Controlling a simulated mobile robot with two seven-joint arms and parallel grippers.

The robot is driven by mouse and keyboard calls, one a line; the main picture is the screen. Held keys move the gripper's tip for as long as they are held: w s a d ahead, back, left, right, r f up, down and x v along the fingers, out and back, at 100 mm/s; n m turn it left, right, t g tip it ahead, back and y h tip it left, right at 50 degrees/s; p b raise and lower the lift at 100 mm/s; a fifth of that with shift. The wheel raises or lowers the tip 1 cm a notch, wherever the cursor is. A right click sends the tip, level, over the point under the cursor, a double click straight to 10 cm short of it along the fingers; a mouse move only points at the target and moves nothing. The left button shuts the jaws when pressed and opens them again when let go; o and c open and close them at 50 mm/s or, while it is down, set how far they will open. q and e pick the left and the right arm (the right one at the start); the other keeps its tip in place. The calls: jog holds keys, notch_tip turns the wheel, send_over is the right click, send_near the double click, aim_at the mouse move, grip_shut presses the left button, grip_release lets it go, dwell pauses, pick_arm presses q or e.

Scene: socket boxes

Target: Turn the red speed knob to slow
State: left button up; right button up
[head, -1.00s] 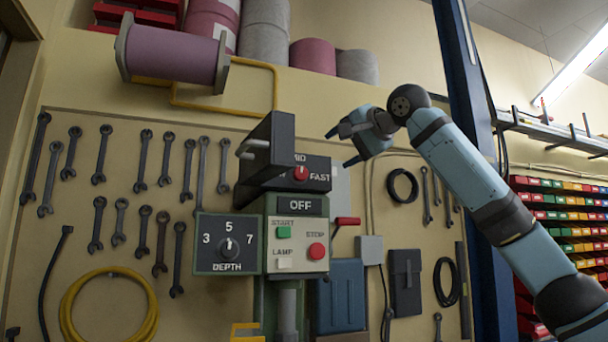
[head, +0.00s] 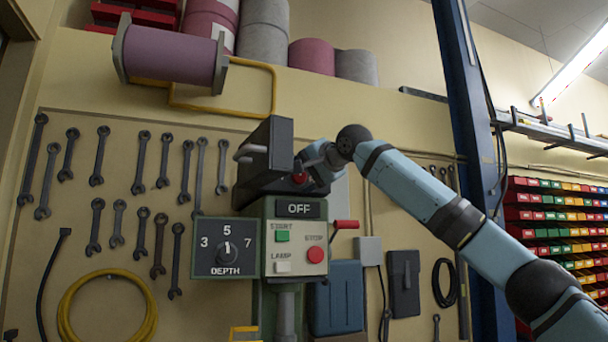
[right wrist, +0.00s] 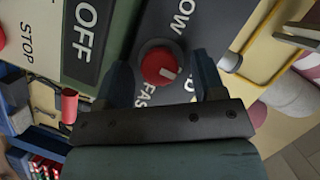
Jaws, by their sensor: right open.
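The red speed knob (right wrist: 158,67) sits on a dark dial plate (right wrist: 150,25) with parts of the words SLOW, MID and FAST visible. Its white mark points roughly toward MID. My right gripper (right wrist: 161,62) is open, with one finger on each side of the knob; I cannot tell whether they touch it. In the head view, my right gripper (head: 308,168) is at the dial plate and covers most of it, with a bit of the red knob (head: 299,179) showing. My left gripper is out of view.
A dark box-shaped part (head: 266,152) juts out just left of the knob. Below are the OFF sign (head: 299,208), the green START button (head: 282,236), the red STOP button (head: 315,254) and the DEPTH dial (head: 226,247). A red-handled lever (head: 345,224) sticks out at right.

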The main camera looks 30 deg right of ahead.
jog(key=shift+c, duration=0.4)
jog(key=c, duration=0.8)
pick_arm(q)
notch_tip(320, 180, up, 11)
jog(key=p, duration=1.4)
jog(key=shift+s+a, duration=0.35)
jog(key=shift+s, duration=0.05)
pick_arm(e)
jog(key=shift+a+r+n+g+h, duration=0.1)
jog(key=shift+n+g+h, duration=0.35)
jog(key=shift+n+h, duration=0.7)
jog(key=shift+a+n+g+h, duration=0.1)
jog(key=shift+n+g+h, duration=0.35)
jog(key=shift+n, duration=1.2)
jog(key=shift+a+r+n+g+h, duration=0.1)
jog(key=shift+n+g+h, duration=0.3)
jog(key=shift+n+h, duration=0.75)
jog(key=shift+c, duration=0.2)
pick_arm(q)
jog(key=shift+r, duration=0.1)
pick_arm(e)
jog(key=shift+f+n+y, duration=0.1)
jog(key=shift+n+y, duration=0.15)
jog(key=shift+w, duration=0.1)
jog(key=o, duration=0.9)
